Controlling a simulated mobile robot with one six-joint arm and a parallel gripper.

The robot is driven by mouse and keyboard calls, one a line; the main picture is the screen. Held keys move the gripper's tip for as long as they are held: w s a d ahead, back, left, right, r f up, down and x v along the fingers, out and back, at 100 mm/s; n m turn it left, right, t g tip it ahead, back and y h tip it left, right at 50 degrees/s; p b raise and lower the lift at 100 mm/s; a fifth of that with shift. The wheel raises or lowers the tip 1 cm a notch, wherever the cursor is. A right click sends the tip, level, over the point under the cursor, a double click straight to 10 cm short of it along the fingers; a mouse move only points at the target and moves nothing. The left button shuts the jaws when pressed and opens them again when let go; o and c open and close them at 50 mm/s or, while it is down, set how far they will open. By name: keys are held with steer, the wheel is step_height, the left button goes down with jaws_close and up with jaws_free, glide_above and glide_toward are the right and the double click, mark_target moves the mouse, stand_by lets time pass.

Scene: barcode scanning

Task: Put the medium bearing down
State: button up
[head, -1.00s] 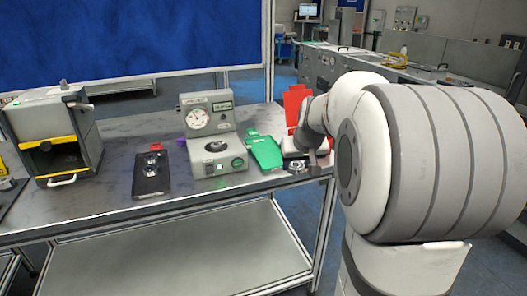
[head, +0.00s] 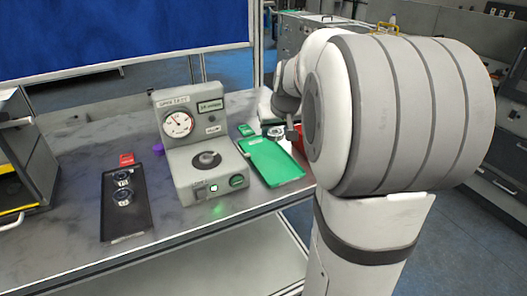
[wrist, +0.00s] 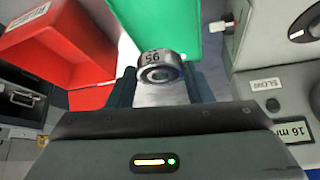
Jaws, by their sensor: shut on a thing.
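The medium bearing (wrist: 160,68), a silver ring with dark digits on its side, sits between my fingertips in the wrist view. My gripper (wrist: 160,80) is shut on it. In the head view the bearing (head: 276,133) shows small, near the far right edge of the green tray, with my gripper (head: 288,133) partly hidden by my arm. The green tray (head: 272,162) lies right of the grey gauge machine and looks empty. It also shows behind the bearing in the wrist view (wrist: 185,25). I cannot tell how high the bearing is above the surface.
The grey gauge machine (head: 208,175) stands left of the green tray. A black tray (head: 125,215) with two bearings (head: 123,188) lies further left. A grey cabinet-like machine (head: 25,165) stands at the far left.

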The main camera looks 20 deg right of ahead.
mark_target(273, 163)
step_height(273, 163, down, 10)
steer(key=shift+r+b, duration=0.15)
steer(key=shift+b, duration=0.4)
steer(key=o, duration=1.2)
steer(key=shift+r, duration=0.25)
steer(key=p+v, duration=0.1)
steer(key=v, duration=1)
steer(key=s+a+f+g, duration=0.1)
steer(key=s+a+f, duration=0.1)
steer(key=s+a, duration=0.3)
steer(key=s+a+f+n+g, duration=0.1)
steer(key=s+a+f, duration=0.2)
steer(key=s+a, duration=0.2)
steer(key=s+a+f+n+g+y, duration=0.1)
steer(key=s+a+f, duration=0.1)
steer(key=s+a, duration=0.3)
steer(key=shift+s+a+f+g, duration=0.1)
steer(key=shift+s+f+g, duration=0.05)
steer(key=shift+s, duration=0.45)
steer(key=shift+s+a+f+g, duration=0.1)
steer(key=shift+s+f+g, duration=0.1)
steer(key=shift+s, duration=0.4)
steer(key=shift+r, duration=0.1)
